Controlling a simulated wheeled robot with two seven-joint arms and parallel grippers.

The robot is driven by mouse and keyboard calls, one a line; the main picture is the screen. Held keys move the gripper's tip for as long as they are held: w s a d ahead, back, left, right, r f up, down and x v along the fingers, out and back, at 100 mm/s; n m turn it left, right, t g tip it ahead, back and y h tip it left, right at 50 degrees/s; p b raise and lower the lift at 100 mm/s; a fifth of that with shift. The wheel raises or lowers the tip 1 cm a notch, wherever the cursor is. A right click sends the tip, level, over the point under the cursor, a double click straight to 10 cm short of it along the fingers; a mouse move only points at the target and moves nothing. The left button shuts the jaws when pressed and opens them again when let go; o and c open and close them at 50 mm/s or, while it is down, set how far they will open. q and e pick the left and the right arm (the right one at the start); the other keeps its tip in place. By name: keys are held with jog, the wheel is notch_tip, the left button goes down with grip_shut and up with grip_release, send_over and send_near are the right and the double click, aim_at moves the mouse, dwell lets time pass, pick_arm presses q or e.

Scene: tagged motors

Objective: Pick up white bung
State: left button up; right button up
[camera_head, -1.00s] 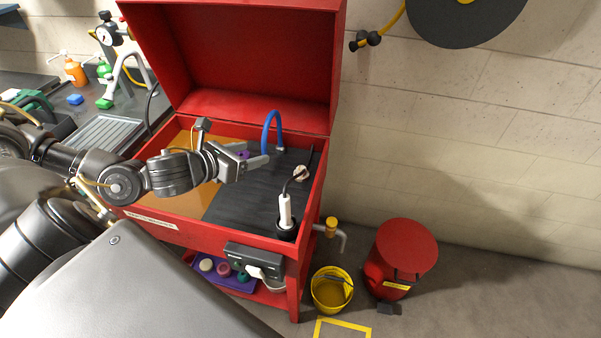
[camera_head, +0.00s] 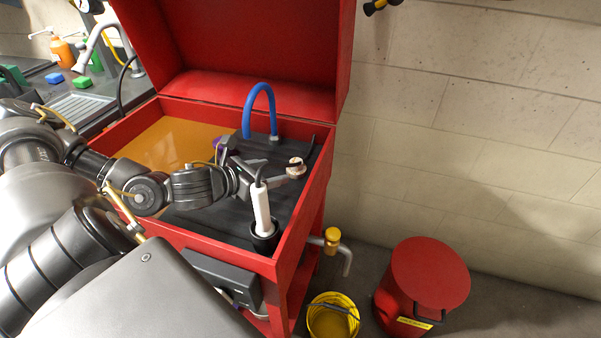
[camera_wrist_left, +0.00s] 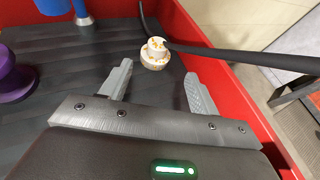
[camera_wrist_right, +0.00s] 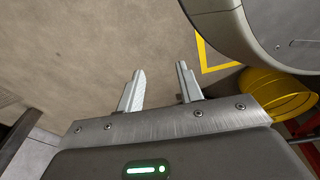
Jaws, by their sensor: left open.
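The white bung (camera_wrist_left: 155,54) stands on the black ribbed mat in the left wrist view, with orange-brown specks on its top. It lies just ahead of my left gripper (camera_wrist_left: 158,88), roughly between the lines of its open fingers, apart from them. In the head view the bung (camera_head: 295,163) shows by the fingertips of my left gripper (camera_head: 291,173), near the right wall of the red tub, partly hidden. My right gripper (camera_wrist_right: 158,80) shows in the right wrist view, its fingers apart and empty above the floor.
A white-handled tool (camera_head: 262,208) stands in a black holder at the tub's front right corner. A blue hose (camera_head: 271,99) arches behind. A purple piece (camera_wrist_left: 14,78) lies left of the gripper. A dark bar (camera_wrist_left: 245,57) runs past the bung. The red tub wall (camera_head: 308,212) is close right.

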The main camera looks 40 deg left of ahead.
aim_at(291, 167)
pick_arm(q)
jog(key=w+f+b, duration=0.1)
jog(key=b, duration=0.1)
jog(key=shift+b, duration=0.35)
jog(key=shift+w+f+b, duration=0.1)
jog(key=shift+w+b, duration=0.7)
jog(key=shift+b, duration=0.25)
pick_arm(e)
jog(key=w+a+r, duration=0.3)
jog(key=w+r, duration=0.3)
jog(key=r, duration=0.5)
pick_arm(q)
jog(key=shift+p+x, duration=0.55)
jog(key=shift+x, duration=0.3)
jog(key=shift+w+f, duration=0.15)
jog(key=shift+w, duration=0.3)
jog(key=shift+w+d+f+p, duration=0.1)
jog(key=shift+w+p, duration=0.25)
jog(key=shift+w, duration=0.05)
jog(key=p+x, duration=0.1)
jog(key=x, duration=0.3)
jog(key=shift+f, duration=0.25)
pick_arm(e)
notch_tip(291, 167, down, 6)
jog(key=s, duration=0.2)
jog(key=shift+d, duration=0.45)
pick_arm(q)
jog(key=shift+c, duration=0.2)
pick_arm(e)
jog(key=shift+s, duration=0.1)
